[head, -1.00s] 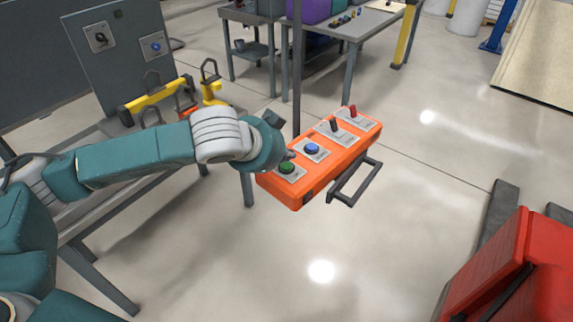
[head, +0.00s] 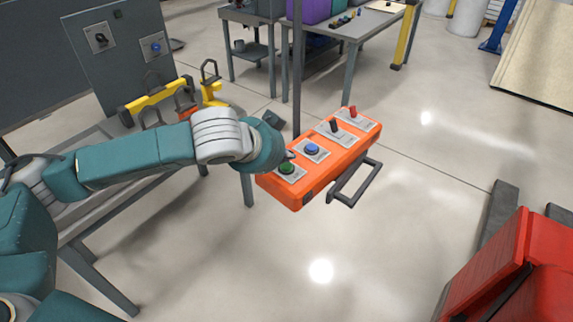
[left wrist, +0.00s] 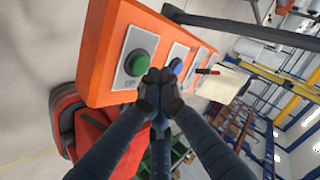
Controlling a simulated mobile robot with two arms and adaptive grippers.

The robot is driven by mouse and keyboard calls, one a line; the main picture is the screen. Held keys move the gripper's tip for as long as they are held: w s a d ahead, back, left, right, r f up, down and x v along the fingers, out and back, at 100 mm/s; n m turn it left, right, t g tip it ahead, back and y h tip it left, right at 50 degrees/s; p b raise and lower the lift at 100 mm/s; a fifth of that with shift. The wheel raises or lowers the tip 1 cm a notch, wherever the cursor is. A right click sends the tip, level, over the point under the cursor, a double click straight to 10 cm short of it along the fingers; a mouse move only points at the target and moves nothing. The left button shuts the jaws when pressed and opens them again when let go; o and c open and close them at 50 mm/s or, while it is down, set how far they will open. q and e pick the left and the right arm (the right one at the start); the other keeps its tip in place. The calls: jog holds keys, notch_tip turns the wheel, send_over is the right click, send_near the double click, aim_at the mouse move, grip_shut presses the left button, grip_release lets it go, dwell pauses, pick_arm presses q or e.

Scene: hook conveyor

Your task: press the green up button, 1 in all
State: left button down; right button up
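The orange control box (head: 300,196) hangs by a dark post, with a row of controls on its top face. The green button (head: 287,168) is at its near end and also shows in the left wrist view (left wrist: 137,62). The blue button (head: 312,149) is beside it. My left gripper (left wrist: 160,88) has its dark fingers drawn together, with nothing seen between them. In the left wrist view its tips overlap the box edge beside the green button. I cannot tell whether they touch anything. In the head view my left wrist mostly hides the fingers. My right gripper is out of view.
A black switch (head: 334,126) and a red switch (head: 352,112) sit farther along the box. A dark handle bar (head: 358,183) juts from its right side. A grey table with yellow items (head: 155,99) stands behind my left arm.

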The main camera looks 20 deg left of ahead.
aim_at(286, 168)
pick_arm(q)
jog(key=shift+f, duration=0.4)
jog(key=shift+f, duration=0.45)
dwell(0.5)
dwell(0.3)
jog(key=shift+r+p, duration=0.85)
jog(key=shift+p, duration=0.15)
notch_tip(286, 168, up, 5)
jog(key=p, duration=0.5)
jog(key=shift+r+p, duration=0.1)
jog(key=shift+p, duration=0.2)
